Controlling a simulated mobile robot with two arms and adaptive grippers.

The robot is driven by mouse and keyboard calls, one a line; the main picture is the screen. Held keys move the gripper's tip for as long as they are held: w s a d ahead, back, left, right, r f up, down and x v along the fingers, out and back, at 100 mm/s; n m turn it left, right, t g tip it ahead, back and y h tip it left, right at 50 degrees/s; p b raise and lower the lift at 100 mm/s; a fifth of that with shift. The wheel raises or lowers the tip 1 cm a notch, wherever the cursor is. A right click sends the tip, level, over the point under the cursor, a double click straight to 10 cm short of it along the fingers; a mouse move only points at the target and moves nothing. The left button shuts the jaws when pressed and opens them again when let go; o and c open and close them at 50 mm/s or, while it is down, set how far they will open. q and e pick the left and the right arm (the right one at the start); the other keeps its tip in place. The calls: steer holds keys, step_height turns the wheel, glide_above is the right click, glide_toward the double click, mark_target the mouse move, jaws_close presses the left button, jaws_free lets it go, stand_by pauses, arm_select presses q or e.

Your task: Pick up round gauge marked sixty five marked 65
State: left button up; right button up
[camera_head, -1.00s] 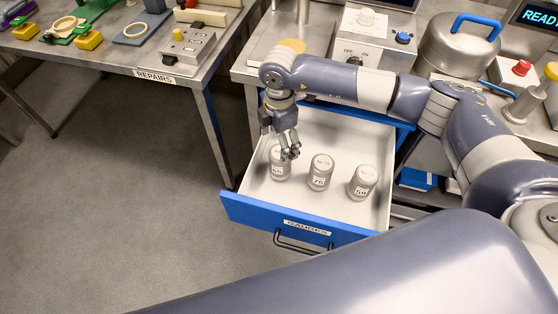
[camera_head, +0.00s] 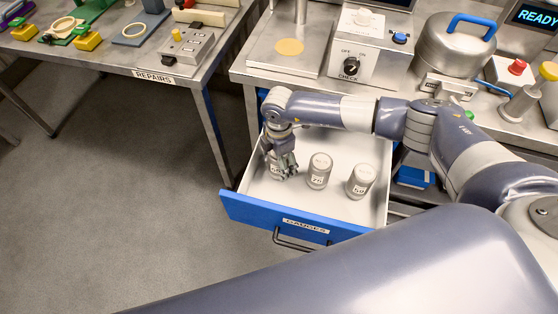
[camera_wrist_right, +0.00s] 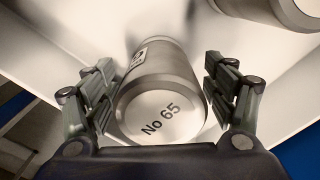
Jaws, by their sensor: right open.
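The round gauge marked 65 (camera_wrist_right: 158,100) is a grey metal cylinder with "No 65" on its pale top face. In the right wrist view it stands between the two fingers of my right gripper (camera_wrist_right: 160,95), which is open with a gap on each side. In the head view my right gripper (camera_head: 283,167) is low in the drawer over this gauge (camera_head: 275,172) and hides most of it. My left gripper is not in view.
The open drawer (camera_head: 262,209), with a blue front labelled GAUGES, holds two similar gauges to the right, a middle one (camera_head: 319,172) and a right one (camera_head: 361,182). The bench with the CHECK device (camera_head: 365,50) stands behind.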

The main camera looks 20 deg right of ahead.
steer(key=shift+c, duration=0.6)
steer(key=c, duration=1.3)
steer(key=shift+o, duration=0.2)
steer(key=shift+r, duration=0.1)
